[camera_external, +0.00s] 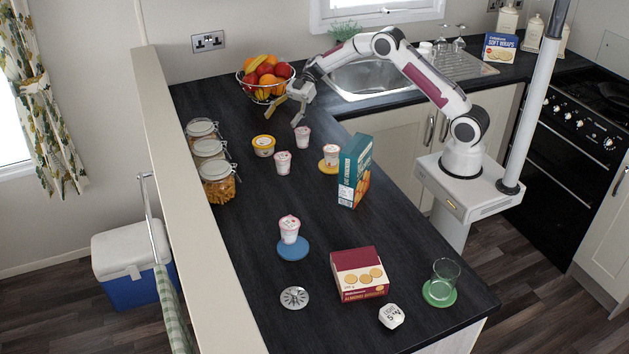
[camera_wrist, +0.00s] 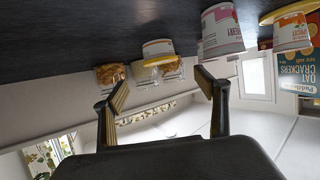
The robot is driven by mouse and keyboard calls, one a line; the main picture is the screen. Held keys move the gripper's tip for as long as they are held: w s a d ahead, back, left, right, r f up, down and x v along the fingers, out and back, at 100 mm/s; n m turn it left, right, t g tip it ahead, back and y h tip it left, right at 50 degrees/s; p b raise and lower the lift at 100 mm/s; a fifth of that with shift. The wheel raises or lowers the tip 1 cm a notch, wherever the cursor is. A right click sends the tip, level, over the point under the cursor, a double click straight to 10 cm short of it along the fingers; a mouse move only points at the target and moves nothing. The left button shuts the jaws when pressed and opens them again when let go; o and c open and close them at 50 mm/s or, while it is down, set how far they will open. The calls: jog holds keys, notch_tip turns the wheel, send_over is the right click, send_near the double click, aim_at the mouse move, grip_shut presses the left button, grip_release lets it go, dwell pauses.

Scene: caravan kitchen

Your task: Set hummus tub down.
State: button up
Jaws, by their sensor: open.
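The hummus tub (camera_external: 263,146), a low round tub with a yellow lid and band, stands on the dark worktop, left of the pink-and-white pots. My gripper (camera_external: 284,112) is open and empty, behind the tub near the fruit bowl and apart from the tub. The wrist view is upside down, with the worktop at the top. There the tub (camera_wrist: 158,50) shows beyond the open fingers (camera_wrist: 163,86), with a clear gap between them. Its label is too small to read.
Glass jars (camera_external: 218,188) line the left edge. A fruit bowl (camera_external: 246,86) is beside my gripper. A crackers box (camera_external: 353,172) stands to the right. Worktop near the blue coaster (camera_external: 293,253) is partly free.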

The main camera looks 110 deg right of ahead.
jog(key=shift+w+r, duration=0.1)
jog(key=w+a+r+m+t+h, duration=0.1)
jog(key=w+a+r+t+h, duration=0.15)
jog(key=w+r, duration=0.4)
jog(key=w+a+r+t+h, duration=0.1)
jog(key=w+a+r+h, duration=0.15)
jog(key=r, duration=0.75)
jog(key=s+a+r+m+h, duration=0.35)
jog(key=a+r+h, duration=0.35)
jog(key=r, duration=0.4)
jog(key=s+a+f+g+y, duration=0.1)
jog(key=s+a+f+g, duration=0.2)
jog(key=s+a, duration=0.6)
jog(key=s+a+f+m+g+y, duration=0.1)
jog(key=s+a+f, duration=0.6)
jog(key=s, duration=0.8)
jog(key=s+a+f+m+g+y, duration=0.1)
jog(key=s+a+f+g, duration=0.4)
jog(key=s+a, duration=0.6)
jog(key=shift+s+a+f+y, duration=0.2)
jog(key=shift+s+f+y, duration=0.45)
jog(key=shift+s, duration=0.35)
